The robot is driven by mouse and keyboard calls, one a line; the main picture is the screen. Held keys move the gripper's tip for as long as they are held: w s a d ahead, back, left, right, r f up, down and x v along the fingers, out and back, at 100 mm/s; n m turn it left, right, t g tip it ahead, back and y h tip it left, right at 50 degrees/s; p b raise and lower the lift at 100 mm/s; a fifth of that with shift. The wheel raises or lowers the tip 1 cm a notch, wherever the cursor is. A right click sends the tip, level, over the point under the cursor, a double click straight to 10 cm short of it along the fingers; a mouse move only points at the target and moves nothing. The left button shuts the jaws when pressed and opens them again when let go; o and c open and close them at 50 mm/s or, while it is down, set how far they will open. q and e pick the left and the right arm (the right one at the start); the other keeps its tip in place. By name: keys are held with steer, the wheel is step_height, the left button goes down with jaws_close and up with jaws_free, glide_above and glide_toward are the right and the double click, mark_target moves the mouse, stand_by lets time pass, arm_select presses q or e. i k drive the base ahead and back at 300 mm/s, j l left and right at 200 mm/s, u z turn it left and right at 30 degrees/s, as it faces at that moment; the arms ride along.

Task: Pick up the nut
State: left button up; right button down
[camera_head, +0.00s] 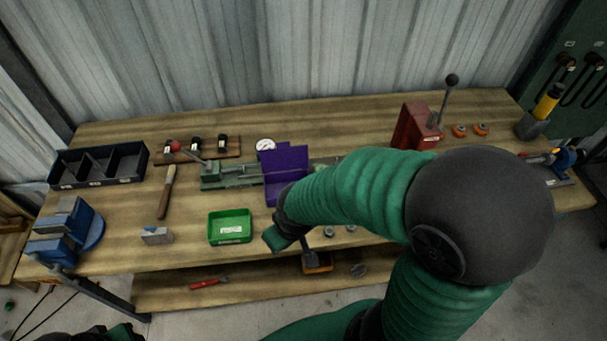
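Two small grey pieces that look like nuts, one (329,232) left of the other (350,229), lie near the bench's front edge, just below my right forearm. My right gripper (274,240) hangs over the front part of the bench, between the green tray and the grey pieces. It points down and left, and I see no object in it. Its fingers are seen from behind and are partly hidden, so I cannot tell whether they are open. My arm hides part of the bench to the right. My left gripper is not clearly visible; only a dark green and black part shows at the bottom left edge.
A green tray (230,240) stands left of my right gripper, and a purple panel (286,172) stands behind it. A blue vise (64,232), a dark divided bin (99,181) and a file (167,190) are on the left. A red press (415,128) stands at the back right.

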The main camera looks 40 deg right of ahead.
mark_target(329, 233)
steer(key=z, duration=1.45)
steer(key=i+l, duration=0.15)
steer(key=l, duration=0.25)
steer(key=i+l, duration=0.1)
steer(key=l, duration=0.35)
steer(key=i+l, duration=0.15)
steer(key=l, duration=0.25)
